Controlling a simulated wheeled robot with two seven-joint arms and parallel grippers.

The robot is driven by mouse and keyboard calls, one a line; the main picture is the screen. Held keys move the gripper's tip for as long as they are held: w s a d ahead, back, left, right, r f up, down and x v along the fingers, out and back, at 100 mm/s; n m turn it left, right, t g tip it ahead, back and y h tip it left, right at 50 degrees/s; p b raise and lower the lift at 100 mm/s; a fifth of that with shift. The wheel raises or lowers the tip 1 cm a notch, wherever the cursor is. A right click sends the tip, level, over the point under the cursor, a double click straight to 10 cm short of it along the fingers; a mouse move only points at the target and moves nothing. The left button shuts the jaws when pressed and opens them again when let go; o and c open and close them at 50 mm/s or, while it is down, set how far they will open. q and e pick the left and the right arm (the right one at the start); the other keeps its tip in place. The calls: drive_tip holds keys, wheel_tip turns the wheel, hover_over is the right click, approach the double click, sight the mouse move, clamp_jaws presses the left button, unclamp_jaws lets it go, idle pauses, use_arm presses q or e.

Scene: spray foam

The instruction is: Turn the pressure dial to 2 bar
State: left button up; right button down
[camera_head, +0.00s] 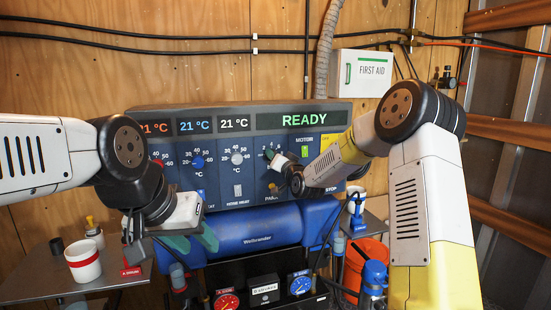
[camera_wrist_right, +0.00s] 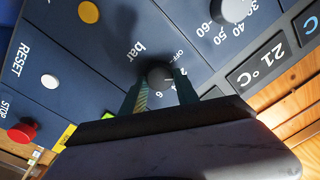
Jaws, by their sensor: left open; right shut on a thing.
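The fingers hide part of the scale, and I cannot tell where the pointer stands. In the head view my right gripper (camera_head: 279,160) covers most of the dial. My left gripper (camera_head: 190,241) is open and empty, in front of the blue cylinder below the panel.
The panel display (camera_head: 303,120) reads READY. Temperature knobs (camera_head: 197,161) sit left of the dial. A red stop button (camera_wrist_right: 21,133) and a white reset button (camera_wrist_right: 49,82) are on the panel. A white cup (camera_head: 83,262) stands on the left shelf.

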idle(0.4)
drive_tip(key=c, duration=0.9)
unclamp_jaws()
drive_tip(key=shift+s, duration=0.1)
drive_tip(key=v, duration=0.7)
drive_tip(key=shift+s+d+f, duration=0.1)
drive_tip(key=shift+s+d, duration=0.1)
drive_tip(key=shift+s, duration=0.1)
drive_tip(key=s+d+n+g+h, duration=0.1)
drive_tip(key=s+d+g, duration=0.2)
drive_tip(key=s, duration=1)
drive_tip(key=s+d+n+g+h, duration=0.1)
drive_tip(key=s+d+g, duration=0.3)
drive_tip(key=s, duration=0.9)
drive_tip(key=s+d+f+n+g+h, duration=0.1)
drive_tip(key=s+d+g, duration=0.3)
drive_tip(key=s, duration=1)
drive_tip(key=shift+d+h, duration=0.1)
drive_tip(key=shift+h, duration=0.4)
